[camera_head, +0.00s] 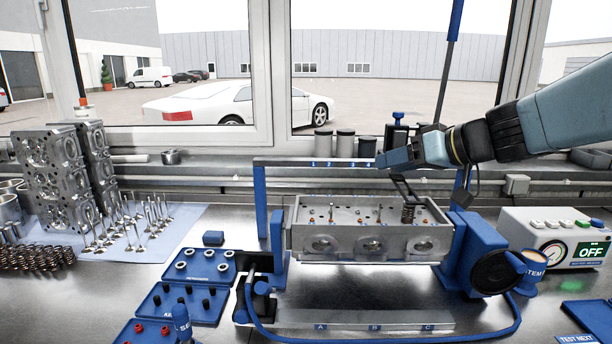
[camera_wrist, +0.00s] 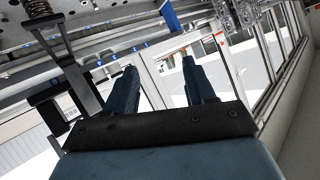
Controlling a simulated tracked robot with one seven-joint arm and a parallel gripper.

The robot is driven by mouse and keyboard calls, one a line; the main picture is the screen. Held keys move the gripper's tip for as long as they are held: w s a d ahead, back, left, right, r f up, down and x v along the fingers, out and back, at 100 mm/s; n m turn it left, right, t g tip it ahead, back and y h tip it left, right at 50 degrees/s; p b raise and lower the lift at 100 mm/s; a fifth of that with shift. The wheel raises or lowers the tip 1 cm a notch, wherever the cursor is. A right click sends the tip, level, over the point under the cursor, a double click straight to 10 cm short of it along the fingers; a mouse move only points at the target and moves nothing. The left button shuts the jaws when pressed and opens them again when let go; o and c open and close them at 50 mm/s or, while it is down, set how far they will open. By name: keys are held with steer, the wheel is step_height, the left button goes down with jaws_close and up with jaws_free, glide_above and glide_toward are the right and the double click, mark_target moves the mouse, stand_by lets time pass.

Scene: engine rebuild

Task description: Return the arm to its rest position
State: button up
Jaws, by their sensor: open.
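My gripper (camera_head: 385,160) is raised above the back edge of the cylinder head (camera_head: 370,243), pointing left, with the arm coming in from the upper right. In the wrist view its two blue fingers (camera_wrist: 160,82) stand apart with nothing between them. The cylinder head sits level in a blue fixture (camera_head: 277,225). A dark valve spring (camera_head: 408,213) stands on its right part, and a dark lever frame (camera_head: 402,187) rises over it, just below my gripper. In the wrist view the spring (camera_wrist: 37,8) and lever frame (camera_wrist: 62,45) show at the upper left.
A tester box (camera_head: 555,240) reading OFF and a cup (camera_head: 530,270) are at right. Blue trays (camera_head: 185,303), loose valves (camera_head: 140,225) and springs (camera_head: 35,258) lie left. Windows close off the back.

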steer(key=s+d+f+m+g+h, duration=0.1)
steer(key=s+d+f+m+h, duration=0.1)
steer(key=s, duration=0.5)
steer(key=s+d+f+m+g+h, duration=0.2)
steer(key=s+d+f+m+h, duration=0.1)
steer(key=s+f+h, duration=0.2)
steer(key=shift+s+d+f+g+h, duration=0.2)
steer(key=shift+s+d+g+h, duration=0.15)
steer(key=shift+s+h, duration=0.75)
